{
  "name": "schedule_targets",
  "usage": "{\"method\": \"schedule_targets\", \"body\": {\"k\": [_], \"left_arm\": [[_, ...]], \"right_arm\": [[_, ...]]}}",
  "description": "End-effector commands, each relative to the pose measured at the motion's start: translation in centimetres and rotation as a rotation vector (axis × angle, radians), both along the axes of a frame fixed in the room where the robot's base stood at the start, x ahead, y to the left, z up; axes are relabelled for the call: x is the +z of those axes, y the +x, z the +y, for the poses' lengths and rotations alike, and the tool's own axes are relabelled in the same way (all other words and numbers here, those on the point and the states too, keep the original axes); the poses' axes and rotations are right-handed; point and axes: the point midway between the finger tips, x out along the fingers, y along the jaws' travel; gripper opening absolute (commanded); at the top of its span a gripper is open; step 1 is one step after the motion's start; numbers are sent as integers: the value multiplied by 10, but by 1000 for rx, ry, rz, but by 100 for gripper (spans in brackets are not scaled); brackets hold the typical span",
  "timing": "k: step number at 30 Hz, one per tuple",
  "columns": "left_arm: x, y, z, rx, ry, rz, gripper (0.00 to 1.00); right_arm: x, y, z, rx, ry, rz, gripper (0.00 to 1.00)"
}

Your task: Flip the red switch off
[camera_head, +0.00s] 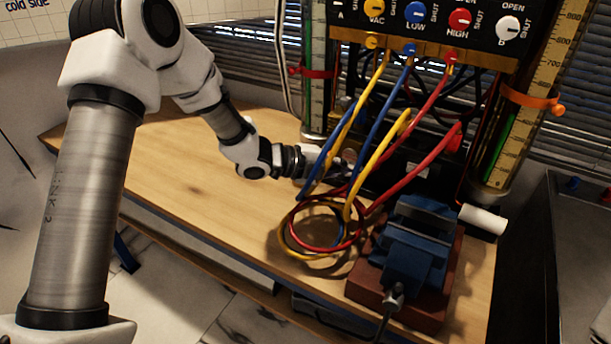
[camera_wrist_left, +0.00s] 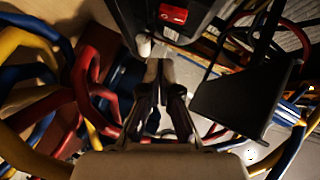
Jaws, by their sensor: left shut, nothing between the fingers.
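The red switch (camera_wrist_left: 173,14) shows in the left wrist view as a red rocker in a dark housing (camera_wrist_left: 185,30), at the top of the picture. My left gripper (camera_wrist_left: 160,66) is shut and empty, its tips together just below the switch in that picture and seemingly apart from it. In the head view my left gripper (camera_head: 328,164) is low at the front of the gauge rig (camera_head: 420,50), partly hidden behind the hoses. I cannot make out the switch clearly in the head view. Whether it is on or off cannot be told. My right gripper is not in view.
Yellow, blue and red hoses (camera_head: 377,93) hang in front of the rig and coil on the wooden bench (camera_head: 190,165). A blue vise (camera_head: 415,245) on a red-brown base stands at the front right. The bench is clear on the left.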

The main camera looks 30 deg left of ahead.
Motion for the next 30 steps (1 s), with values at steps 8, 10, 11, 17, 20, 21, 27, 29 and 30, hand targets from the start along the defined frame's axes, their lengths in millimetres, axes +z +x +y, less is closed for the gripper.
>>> {"method": "schedule_targets", "body": {"k": [8,10,11,17,20,21,27,29,30], "left_arm": [[11,-40,46,6,-11,-3,0],[13,-48,54,5,-8,-3,0],[14,-51,57,4,-8,-3,0],[14,-60,66,1,-3,-3,0],[13,-60,66,1,-2,-2,0],[13,-60,66,1,-2,-2,0],[13,-60,66,1,-2,-2,0],[13,-60,66,1,-2,-2,0],[13,-60,66,1,-2,-2,0]], "right_arm": [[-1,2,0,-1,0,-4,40],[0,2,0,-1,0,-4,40],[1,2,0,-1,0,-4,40],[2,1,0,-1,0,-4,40],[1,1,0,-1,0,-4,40],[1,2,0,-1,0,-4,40],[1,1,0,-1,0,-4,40],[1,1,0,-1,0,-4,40],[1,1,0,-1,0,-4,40]]}}
